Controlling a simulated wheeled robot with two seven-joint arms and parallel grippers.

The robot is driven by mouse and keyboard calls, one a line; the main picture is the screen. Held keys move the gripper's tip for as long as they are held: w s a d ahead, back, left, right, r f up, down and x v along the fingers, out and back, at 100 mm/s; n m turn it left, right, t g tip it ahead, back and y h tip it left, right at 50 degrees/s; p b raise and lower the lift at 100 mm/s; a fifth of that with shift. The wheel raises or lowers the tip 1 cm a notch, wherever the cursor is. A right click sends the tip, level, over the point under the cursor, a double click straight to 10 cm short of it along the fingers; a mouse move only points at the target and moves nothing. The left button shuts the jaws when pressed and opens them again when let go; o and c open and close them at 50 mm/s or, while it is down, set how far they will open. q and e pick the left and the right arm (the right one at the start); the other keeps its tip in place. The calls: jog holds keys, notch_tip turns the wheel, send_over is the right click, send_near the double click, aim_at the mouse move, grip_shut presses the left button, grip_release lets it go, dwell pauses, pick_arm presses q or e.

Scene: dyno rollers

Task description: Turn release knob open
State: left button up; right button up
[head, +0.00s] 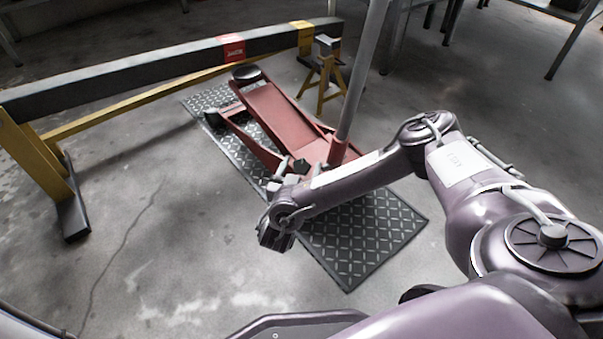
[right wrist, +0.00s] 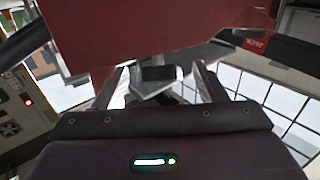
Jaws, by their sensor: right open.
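A red floor jack (head: 275,112) lies on a dark diamond-patterned mat (head: 365,235) in the head view. Its long grey handle (head: 357,75) stands up steeply from its near end. My right arm reaches in from the right, with its wrist low beside that near end. In the right wrist view my right gripper (right wrist: 160,82) is open, its two fingers spread. A dark, blocky knob-like part (right wrist: 158,73) shows between the fingers, below the red jack body. I cannot tell whether the fingers touch it. My left gripper is out of view.
A long dark beam (head: 130,75) on yellow supports runs behind the jack. A yellow stand (head: 325,75) is beyond the jack's far end. Concrete floor (head: 150,230) is clear at the left and front.

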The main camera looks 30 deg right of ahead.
jog(key=shift+w+d, duration=0.35)
jog(key=shift+d, duration=0.05)
